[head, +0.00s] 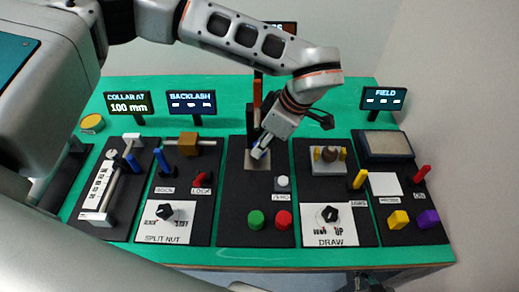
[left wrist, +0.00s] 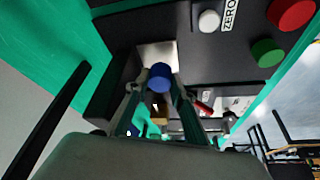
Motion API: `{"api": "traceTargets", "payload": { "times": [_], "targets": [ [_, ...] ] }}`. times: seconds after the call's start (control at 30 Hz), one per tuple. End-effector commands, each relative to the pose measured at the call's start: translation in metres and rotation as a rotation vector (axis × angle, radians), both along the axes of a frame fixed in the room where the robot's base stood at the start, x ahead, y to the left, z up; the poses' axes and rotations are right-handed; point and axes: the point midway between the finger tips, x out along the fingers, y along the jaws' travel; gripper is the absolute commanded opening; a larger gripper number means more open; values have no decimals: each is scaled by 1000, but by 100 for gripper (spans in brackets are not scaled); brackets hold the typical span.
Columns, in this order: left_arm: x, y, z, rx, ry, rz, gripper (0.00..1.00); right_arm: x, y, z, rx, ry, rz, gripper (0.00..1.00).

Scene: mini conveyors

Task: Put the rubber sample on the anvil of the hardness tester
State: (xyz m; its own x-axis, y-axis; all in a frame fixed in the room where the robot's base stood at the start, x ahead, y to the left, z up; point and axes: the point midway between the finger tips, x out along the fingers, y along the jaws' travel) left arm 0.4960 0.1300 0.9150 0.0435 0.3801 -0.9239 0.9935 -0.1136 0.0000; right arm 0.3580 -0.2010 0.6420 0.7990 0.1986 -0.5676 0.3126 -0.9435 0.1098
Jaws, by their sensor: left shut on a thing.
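My left gripper (head: 262,149) comes down over the square metal anvil plate (head: 251,163) of the middle black station. In the left wrist view, the two fingers (left wrist: 158,88) are shut on a small round blue piece (left wrist: 160,78), which I take as the rubber sample. The bright metal plate (left wrist: 157,53) lies right behind it in that view. I cannot tell whether the sample touches the plate. In the head view the sample is mostly hidden by the gripper.
The tester's dark upright column (head: 251,120) stands close behind the gripper. A white ZERO button (head: 283,183), a green button (head: 256,219) and a red button (head: 283,219) sit in front. Other stations with knobs, levers and blocks fill both sides of the green table (head: 230,115).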

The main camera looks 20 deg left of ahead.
Motion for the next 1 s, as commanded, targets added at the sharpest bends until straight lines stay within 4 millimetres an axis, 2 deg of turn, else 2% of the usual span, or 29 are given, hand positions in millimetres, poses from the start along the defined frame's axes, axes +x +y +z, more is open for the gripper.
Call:
{"api": "traceTargets", "payload": {
  "times": [0.07, 0.3, 0.7, 0.73, 0.77, 0.8, 1.0],
  "targets": [
    [1, 8, 0, 0, 0, 2, 5, 1, 0, 2, 0, -2, -1, 0],
    [0, 7, -33, -1, 2, 2, 5, 1, 0, 5, -1, -5, -1, 0],
    [1, 7, -39, 1, 0, 2, 5, 1, -1, 2, -1, -2, 0, 0],
    [1, 7, -39, 1, 0, 2, 29, 0, -1, 2, -1, -1, 0, 0],
    [1, 7, -38, 1, -1, 2, 36, 0, -1, 2, -1, -1, 0, 0],
    [1, 7, -38, 0, -1, 2, 40, 0, -1, 2, -2, 0, 0, 0],
    [1, 7, -38, 0, -1, 2, 40, -1, -1, 0, -2, 3, 0, 0]
  ]
}}
